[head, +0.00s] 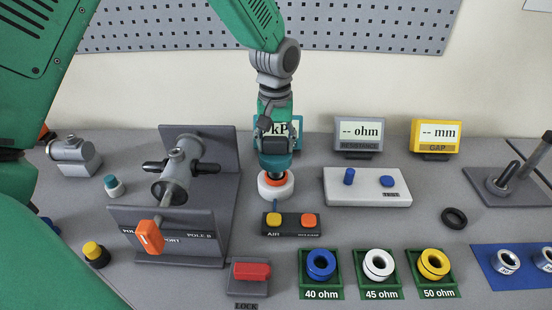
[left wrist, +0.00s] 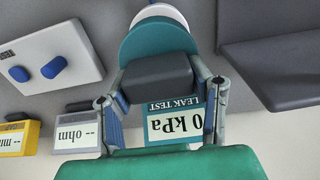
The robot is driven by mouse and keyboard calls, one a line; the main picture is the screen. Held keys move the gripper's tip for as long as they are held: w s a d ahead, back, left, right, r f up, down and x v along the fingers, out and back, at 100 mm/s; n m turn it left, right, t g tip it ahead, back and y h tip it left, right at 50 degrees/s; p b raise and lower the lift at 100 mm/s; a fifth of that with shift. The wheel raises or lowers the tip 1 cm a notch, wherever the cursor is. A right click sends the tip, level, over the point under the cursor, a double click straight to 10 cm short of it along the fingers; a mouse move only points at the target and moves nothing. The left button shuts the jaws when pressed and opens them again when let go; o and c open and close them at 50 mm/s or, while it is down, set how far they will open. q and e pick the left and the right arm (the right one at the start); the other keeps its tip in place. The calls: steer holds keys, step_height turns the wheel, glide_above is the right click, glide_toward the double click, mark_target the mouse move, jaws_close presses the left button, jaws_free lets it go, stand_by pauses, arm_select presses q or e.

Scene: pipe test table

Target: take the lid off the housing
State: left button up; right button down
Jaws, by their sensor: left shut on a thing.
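My left gripper (head: 270,140) points straight down at the middle of the table and is shut on the dark grey grip of a teal lid (head: 275,161). The left wrist view shows the grip and the round teal lid (left wrist: 158,42) beyond the gripper (left wrist: 160,88). Below the lid stands a white round housing (head: 276,190) with an orange ring at its top. The orange shows under the lid's edge, so the lid appears raised a little above the housing. The left wrist view shows only a white sliver of the housing. My right gripper is not in view.
A leak test display (left wrist: 172,120) stands behind the gripper. An AIR button box (head: 290,223) sits just in front of the housing. A grey pole fixture (head: 228,190) is to the left, and a white test box (head: 367,187) to the right.

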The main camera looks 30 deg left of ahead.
mark_target(276, 137)
arm_select(q)
step_height(276, 137, up, 4)
steer(key=shift+f, duration=0.1)
steer(key=shift+r+p, duration=2.1)
steer(key=shift+p, duration=0.25)
steer(key=shift+w+f, duration=0.1)
